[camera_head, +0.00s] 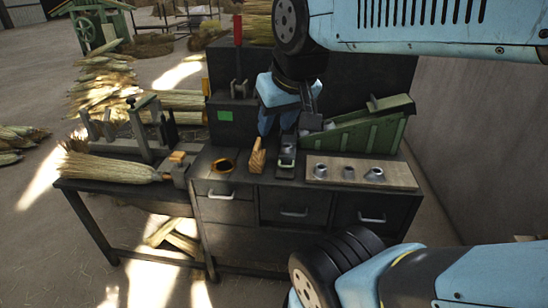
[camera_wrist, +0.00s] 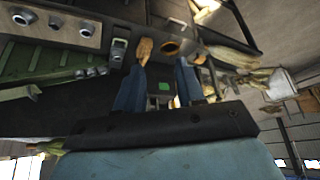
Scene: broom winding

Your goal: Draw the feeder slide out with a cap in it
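The green feeder (camera_head: 362,132) with its sloped trough stands at the back right of the bench; it also shows in the wrist view (camera_wrist: 45,65). The feeder slide (camera_head: 286,160) is a narrow dark piece at the feeder's lower left end, and shows in the wrist view (camera_wrist: 118,50). A small grey shape shows on it; I cannot tell surely whether it is a cap. My gripper (camera_head: 278,128) points down above the bench, behind and left of the slide. In the wrist view its two blue fingers (camera_wrist: 159,66) are apart with nothing between them.
A wooden board (camera_head: 400,176) with 3 grey caps lies right of the slide. A wooden piece (camera_head: 257,156) stands close left of the slide, with an orange-rimmed ring (camera_head: 222,166) beyond it. A broom (camera_head: 110,166) lies at the left. A dark panel (camera_head: 345,85) rises behind.

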